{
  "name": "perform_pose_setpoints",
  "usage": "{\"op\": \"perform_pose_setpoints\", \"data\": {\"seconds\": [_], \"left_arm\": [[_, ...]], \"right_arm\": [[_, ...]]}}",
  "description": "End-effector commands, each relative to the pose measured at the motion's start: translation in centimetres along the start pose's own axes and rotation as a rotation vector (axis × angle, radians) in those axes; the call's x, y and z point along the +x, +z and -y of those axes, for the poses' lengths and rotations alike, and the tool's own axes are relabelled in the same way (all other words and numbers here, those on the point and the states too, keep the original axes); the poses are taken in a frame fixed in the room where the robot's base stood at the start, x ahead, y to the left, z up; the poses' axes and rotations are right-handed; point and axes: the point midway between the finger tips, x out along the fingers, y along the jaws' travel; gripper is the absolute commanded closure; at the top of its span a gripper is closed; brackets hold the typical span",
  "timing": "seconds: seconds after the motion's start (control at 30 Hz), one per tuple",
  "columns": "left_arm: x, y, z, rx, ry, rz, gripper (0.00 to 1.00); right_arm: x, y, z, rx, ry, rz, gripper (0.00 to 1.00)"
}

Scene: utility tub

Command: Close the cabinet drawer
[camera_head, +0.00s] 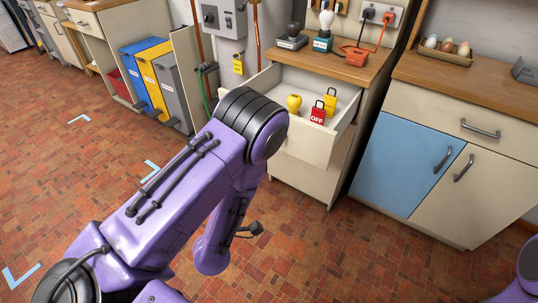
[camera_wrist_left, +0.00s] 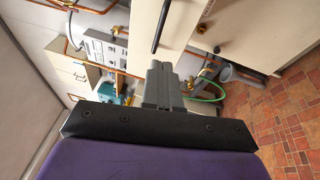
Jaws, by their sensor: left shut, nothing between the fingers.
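The cabinet drawer (camera_head: 284,83) is pulled out below a wooden worktop in the head view. It holds a yellow knobbed item (camera_head: 294,103), a red padlock marked OFF (camera_head: 318,114) and a yellow padlock (camera_head: 330,100). My left arm hides part of the drawer's left side and front. In the left wrist view my left gripper (camera_wrist_left: 160,68) is shut and empty, with its fingertips near a cream front panel (camera_wrist_left: 144,28) that has a dark bar handle (camera_wrist_left: 161,27). I cannot tell whether they touch it. The gripper itself is hidden in the head view. My right gripper is out of view.
A blue-doored cabinet (camera_head: 395,165) stands to the right. Blue, yellow and grey bins (camera_head: 155,75) stand at the left. The tiled floor (camera_head: 330,255) in front is clear.

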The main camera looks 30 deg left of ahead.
Motion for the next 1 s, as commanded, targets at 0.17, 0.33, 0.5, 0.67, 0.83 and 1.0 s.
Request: {"op": "perform_pose_setpoints", "data": {"seconds": [0.17,0.33,0.5,0.67,0.83,1.0], "left_arm": [[2.9,0.4,-0.3,-0.005,0.003,0.004,1.00],[6.6,0.4,-0.3,-0.002,0.004,0.003,1.00],[10.2,0.3,-0.2,0.000,0.002,0.002,1.00],[11.9,2.2,0.0,0.001,-0.001,0.005,1.00],[12.7,3.1,0.1,0.002,-0.001,0.005,1.00],[12.7,3.2,0.1,0.003,-0.002,0.004,1.00]], "right_arm": [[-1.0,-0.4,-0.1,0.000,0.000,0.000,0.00],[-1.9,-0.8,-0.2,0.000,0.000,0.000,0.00],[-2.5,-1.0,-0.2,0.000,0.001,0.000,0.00],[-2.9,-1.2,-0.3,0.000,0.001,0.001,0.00],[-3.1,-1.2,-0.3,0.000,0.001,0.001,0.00],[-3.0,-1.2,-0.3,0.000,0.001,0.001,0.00]]}}
